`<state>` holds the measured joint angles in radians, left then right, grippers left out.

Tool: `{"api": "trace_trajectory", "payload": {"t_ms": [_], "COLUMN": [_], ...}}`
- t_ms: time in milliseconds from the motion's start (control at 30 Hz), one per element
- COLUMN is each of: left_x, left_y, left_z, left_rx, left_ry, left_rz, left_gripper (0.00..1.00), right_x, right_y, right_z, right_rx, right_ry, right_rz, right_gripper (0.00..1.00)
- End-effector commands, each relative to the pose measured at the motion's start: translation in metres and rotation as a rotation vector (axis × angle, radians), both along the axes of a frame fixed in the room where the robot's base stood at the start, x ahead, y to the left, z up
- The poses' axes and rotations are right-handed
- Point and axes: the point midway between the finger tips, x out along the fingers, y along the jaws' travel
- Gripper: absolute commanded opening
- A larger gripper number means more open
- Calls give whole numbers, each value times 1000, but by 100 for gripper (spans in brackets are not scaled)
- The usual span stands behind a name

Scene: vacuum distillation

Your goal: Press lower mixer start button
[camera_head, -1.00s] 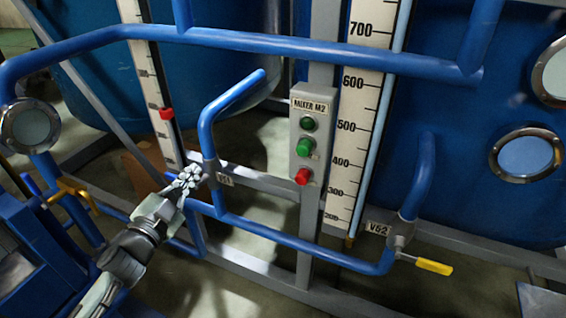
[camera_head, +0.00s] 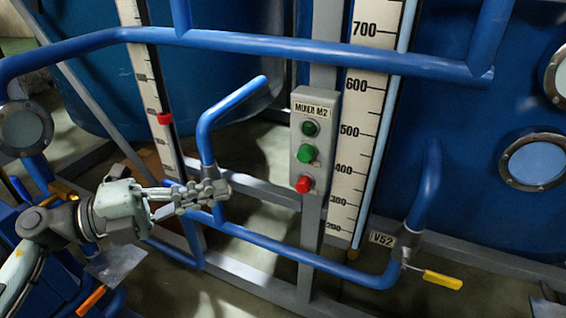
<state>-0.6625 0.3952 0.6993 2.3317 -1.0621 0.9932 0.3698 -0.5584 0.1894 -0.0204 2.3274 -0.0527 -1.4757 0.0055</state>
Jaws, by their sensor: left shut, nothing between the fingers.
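The grey control box labelled MIXER M2 (camera_head: 315,112) is fixed to a grey post in the middle of the view. On it are a dark green lamp or button (camera_head: 310,128) at the top, a bright green button (camera_head: 305,153) in the middle and a red button (camera_head: 303,184) at the bottom. My left gripper (camera_head: 222,189) is shut and empty, pointing right, to the left of the box and a little below the red button's level. It overlaps the blue pipe in the picture; I cannot tell whether they touch. My right gripper is not in view.
Blue pipes (camera_head: 290,262) run below and left of the box, and another crosses above it. A level scale (camera_head: 357,130) stands just right of the box. A yellow valve handle (camera_head: 442,280) sits at the lower right by the V52 tag.

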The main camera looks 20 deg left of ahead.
Motion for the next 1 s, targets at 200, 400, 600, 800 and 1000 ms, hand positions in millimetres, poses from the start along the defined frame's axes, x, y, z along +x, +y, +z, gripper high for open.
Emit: {"api": "trace_trajectory", "payload": {"t_ms": [200, 400, 600, 800, 1000], "left_x": [13, 43, 72, 101, 111], "left_y": [-14, -43, -72, -70, -70], "left_z": [2, 3, 4, 1, 0], "left_rx": [-1, -4, -3, -2, -2], "left_ry": [-3, -5, -6, -4, -1], "left_rz": [-3, -2, -1, 2, 1], "left_gripper": [0, 0, 0, 0, 0], "right_x": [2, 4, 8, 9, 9], "right_y": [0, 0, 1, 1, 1], "right_z": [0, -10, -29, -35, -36], "right_rx": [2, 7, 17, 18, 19], "right_ry": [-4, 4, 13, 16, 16], "right_rz": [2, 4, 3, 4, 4], "right_gripper": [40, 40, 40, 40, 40]}}
